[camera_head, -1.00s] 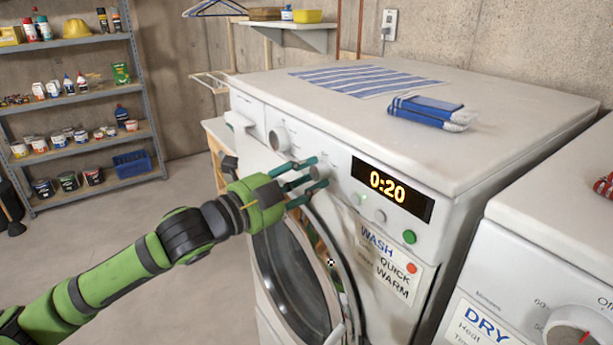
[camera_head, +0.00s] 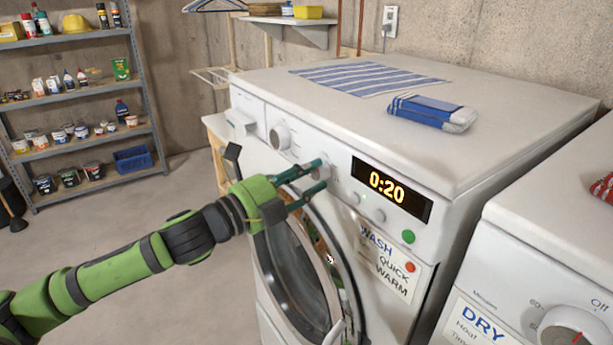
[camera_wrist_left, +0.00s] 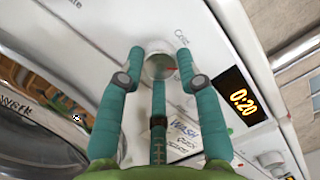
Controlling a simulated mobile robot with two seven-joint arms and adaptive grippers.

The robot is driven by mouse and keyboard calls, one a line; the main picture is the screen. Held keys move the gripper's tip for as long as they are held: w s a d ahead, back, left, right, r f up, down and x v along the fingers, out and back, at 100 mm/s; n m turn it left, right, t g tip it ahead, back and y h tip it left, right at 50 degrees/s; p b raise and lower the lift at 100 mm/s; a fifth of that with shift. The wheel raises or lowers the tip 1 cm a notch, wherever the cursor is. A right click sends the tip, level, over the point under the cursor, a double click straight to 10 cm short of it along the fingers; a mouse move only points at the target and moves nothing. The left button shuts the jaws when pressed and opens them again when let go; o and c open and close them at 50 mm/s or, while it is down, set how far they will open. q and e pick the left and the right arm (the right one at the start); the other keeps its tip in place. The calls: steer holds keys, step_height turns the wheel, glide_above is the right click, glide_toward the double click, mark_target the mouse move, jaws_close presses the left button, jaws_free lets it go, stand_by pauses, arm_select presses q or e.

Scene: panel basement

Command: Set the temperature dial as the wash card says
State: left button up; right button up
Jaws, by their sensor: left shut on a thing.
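The temperature dial (camera_head: 323,173) is a small round grey knob on the washer's front panel, left of the display. My left gripper (camera_head: 319,174) reaches it from the left, its teal fingers shut around the knob. In the left wrist view the dial (camera_wrist_left: 158,66) sits between the fingertips, with a red mark at its right side and a partly hidden word beginning "Col" beside it. The wash card (camera_head: 392,262) below the panel reads "WASH", "QUICK" and "WARM"; it also shows, partly covered by a finger, in the wrist view (camera_wrist_left: 183,138). My right gripper is out of view.
The washer's display (camera_head: 390,188) reads 0:20. Another knob (camera_head: 279,136) is farther left, and a green button (camera_head: 408,237) is below the display. The round washer door (camera_head: 300,280) is under my arm. A dryer with a DRY card (camera_head: 483,322) stands at right.

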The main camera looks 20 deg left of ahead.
arm_select(q)
steer(key=shift+r, duration=0.2)
steer(key=o, duration=1.2)
steer(key=shift+w, duration=0.1)
steer(key=shift+c, duration=0.2)
steer(key=shift+f, duration=0.1)
steer(key=v, duration=1.2)
